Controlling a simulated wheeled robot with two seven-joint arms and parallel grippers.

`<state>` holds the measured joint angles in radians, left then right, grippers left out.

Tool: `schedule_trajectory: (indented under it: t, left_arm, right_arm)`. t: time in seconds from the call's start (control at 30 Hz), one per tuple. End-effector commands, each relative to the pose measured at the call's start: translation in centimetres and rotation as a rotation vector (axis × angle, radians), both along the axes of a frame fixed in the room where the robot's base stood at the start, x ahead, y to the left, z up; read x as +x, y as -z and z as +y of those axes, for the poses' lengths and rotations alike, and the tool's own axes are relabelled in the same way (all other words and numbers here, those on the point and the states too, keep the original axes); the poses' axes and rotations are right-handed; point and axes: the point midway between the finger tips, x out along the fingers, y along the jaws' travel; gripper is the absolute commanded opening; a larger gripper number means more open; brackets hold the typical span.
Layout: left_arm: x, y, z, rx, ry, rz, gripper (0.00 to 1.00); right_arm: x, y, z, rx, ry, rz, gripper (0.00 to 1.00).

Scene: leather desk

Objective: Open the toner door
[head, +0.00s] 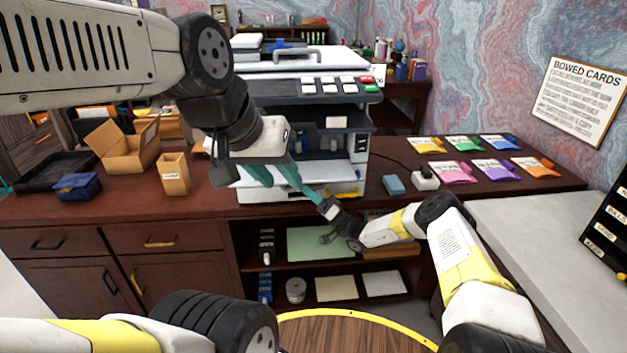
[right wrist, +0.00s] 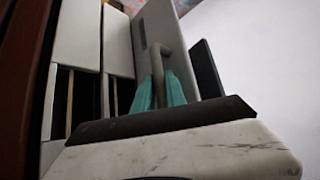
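The printer (head: 358,98) stands on the desk in the middle of the head view. A light panel (right wrist: 148,32) with a grey bent handle (right wrist: 160,52) shows in the right wrist view; I take it for the toner door. My right gripper (right wrist: 160,88) has its teal fingers close together on either side of that handle, with the bar between them. In the head view, my right gripper (head: 300,180) reaches up-left to the printer's lower front. My left gripper (head: 268,174) hangs before the printer's left side, its teal fingers apart and empty. It hides part of the printer front.
An open cardboard box (head: 118,148), a small carton (head: 174,175) and a blue box (head: 77,186) stand left of the printer. A blue block (head: 393,184) and several colored packets (head: 452,172) lie to its right. Shelves (head: 330,262) are below.

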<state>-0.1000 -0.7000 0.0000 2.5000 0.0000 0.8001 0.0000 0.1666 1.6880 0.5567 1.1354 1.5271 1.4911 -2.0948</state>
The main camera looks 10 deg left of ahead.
Motion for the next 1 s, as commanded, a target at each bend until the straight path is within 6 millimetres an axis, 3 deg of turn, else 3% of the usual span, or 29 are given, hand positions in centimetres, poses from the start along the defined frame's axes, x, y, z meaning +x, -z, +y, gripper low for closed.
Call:
schedule_trajectory:
  t: [0.43, 0.8, 1.0]
  left_arm:
    - [0.0, 0.0, 0.0, 0.000, 0.000, 0.000, 0.36]
    - [0.0, 0.0, 0.0, 0.000, 0.000, 0.000, 0.36]
    - [0.0, 0.0, 0.0, 0.000, 0.000, 0.000, 0.36]
  right_arm:
    - [0.0, -0.1, -0.4, 0.005, 0.001, -0.004, 0.23]
    - [-1.0, 3.5, -4.9, 0.001, 0.004, -0.001, 0.23]
    - [-1.4, 4.4, -6.1, 0.002, 0.002, -0.002, 0.23]
